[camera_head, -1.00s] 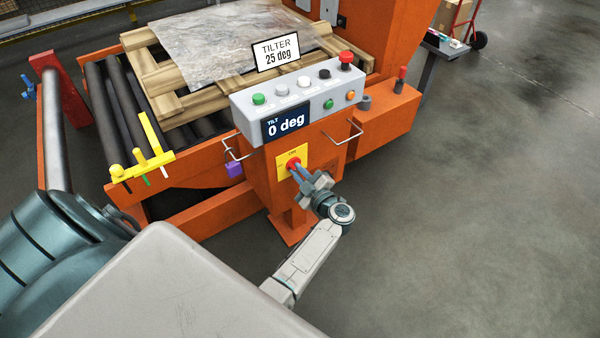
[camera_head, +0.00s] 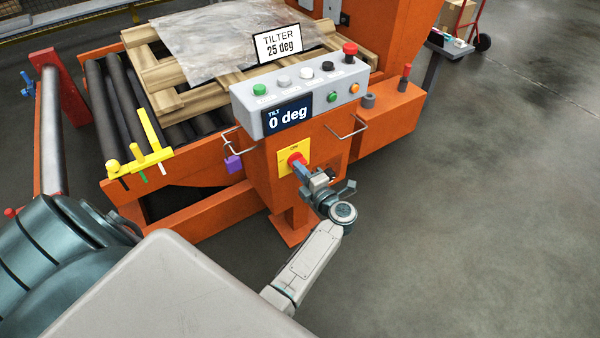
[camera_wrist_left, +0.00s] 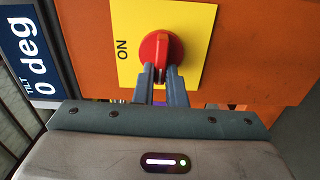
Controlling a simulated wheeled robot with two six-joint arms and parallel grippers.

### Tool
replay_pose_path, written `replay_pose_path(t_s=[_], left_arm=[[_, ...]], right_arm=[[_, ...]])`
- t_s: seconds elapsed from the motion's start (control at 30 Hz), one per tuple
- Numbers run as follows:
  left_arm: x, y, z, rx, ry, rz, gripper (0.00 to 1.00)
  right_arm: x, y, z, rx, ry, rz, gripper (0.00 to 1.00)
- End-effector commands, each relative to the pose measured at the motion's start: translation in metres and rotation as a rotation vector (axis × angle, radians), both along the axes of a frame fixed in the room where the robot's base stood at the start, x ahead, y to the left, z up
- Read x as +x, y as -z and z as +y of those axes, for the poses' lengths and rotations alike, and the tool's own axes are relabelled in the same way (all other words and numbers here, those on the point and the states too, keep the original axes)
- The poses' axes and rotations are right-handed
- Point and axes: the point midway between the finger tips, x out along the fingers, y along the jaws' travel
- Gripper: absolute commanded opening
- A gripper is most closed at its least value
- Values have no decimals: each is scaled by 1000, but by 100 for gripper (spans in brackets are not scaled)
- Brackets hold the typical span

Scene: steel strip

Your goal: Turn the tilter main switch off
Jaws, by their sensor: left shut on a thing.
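The main switch is a red rotary knob (camera_head: 294,157) on a yellow plate (camera_head: 283,168), on the front of the orange control post. In the left wrist view, the knob (camera_wrist_left: 153,47) sits on the yellow plate (camera_wrist_left: 198,30) with the word ON at its left, turned sideways. My left gripper (camera_head: 301,165) is shut on the knob's handle. In the left wrist view its two fingers (camera_wrist_left: 161,74) lie on either side of the handle. The handle points across the direction towards the ON word. The handle is partly hidden by the fingers. My right gripper is not in view.
Above the switch is a grey control panel (camera_head: 350,78) with several buttons, a red mushroom button (camera_head: 350,48) and a display (camera_head: 288,116) reading 0 deg. Wire guards (camera_head: 352,128) stick out beside the post. A purple padlock (camera_head: 233,163) hangs at left. Open floor lies at right.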

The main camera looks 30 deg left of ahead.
Motion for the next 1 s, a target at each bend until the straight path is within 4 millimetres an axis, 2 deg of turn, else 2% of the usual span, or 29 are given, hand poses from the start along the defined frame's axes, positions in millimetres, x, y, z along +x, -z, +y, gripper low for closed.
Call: replay_pose_path(t_s=[0.63, 0.67, 0.77, 1.0], left_arm=[[0, 1, 0, -21, 1, -44, 0], [0, 1, 0, -21, 1, -44, 15], [0, 1, 0, -20, 1, -44, 33], [0, 1, 0, -19, 0, -44, 33]], right_arm=[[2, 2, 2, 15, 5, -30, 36], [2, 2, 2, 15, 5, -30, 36], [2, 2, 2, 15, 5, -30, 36], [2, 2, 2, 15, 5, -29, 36]])
